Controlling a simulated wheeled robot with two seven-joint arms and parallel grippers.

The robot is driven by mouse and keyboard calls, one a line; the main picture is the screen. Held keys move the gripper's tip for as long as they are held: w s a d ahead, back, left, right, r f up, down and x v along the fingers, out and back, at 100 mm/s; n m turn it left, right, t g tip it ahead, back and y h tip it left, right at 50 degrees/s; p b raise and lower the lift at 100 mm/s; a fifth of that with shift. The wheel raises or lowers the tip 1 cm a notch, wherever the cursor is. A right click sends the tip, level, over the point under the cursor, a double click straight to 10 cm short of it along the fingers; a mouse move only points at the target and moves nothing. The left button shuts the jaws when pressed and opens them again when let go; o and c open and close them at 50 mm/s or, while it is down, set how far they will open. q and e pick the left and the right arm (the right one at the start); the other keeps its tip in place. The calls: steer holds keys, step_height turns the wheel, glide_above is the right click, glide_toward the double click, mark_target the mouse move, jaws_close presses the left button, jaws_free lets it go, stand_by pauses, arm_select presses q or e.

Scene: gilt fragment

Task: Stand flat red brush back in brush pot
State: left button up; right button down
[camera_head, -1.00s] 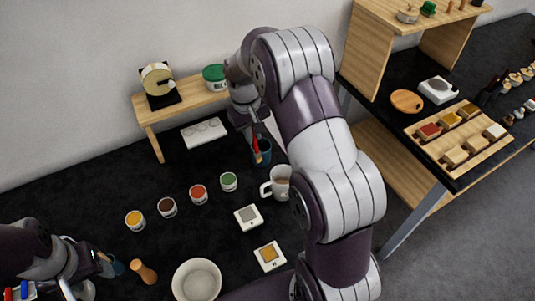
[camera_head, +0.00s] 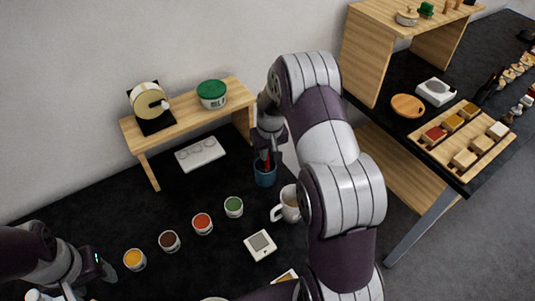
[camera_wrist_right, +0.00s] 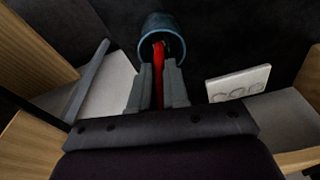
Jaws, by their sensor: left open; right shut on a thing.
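The blue brush pot (camera_head: 265,176) stands upright on the black tabletop, below the right end of the small wooden shelf. It also shows at the top of the right wrist view (camera_wrist_right: 162,28). My right gripper (camera_wrist_right: 161,82) is shut on the flat red brush (camera_wrist_right: 159,62), close above the pot. The brush's far end reaches inside the pot's rim; whether it touches the bottom is hidden. In the head view only a little red (camera_head: 265,157) shows at the pot's mouth. My left gripper (camera_head: 108,272) is open at the lower left, far from the pot.
A mug (camera_head: 289,204) stands just right and in front of the pot. Several paint cups, including a green one (camera_head: 233,206), run leftward. A white palette (camera_head: 200,153) lies left of the pot. The wooden shelf (camera_head: 190,110) stands behind.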

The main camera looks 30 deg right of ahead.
step_height(320, 180, down, 2)
steer(key=shift+s+f, duration=0.1)
steer(key=shift+s, duration=0.05)
steer(key=shift+f, duration=0.1)
steer(key=c, duration=1.5)
jaws_free()
steer(key=shift+f, duration=0.1)
steer(key=shift+c, duration=0.2)
steer(key=o, duration=0.4)
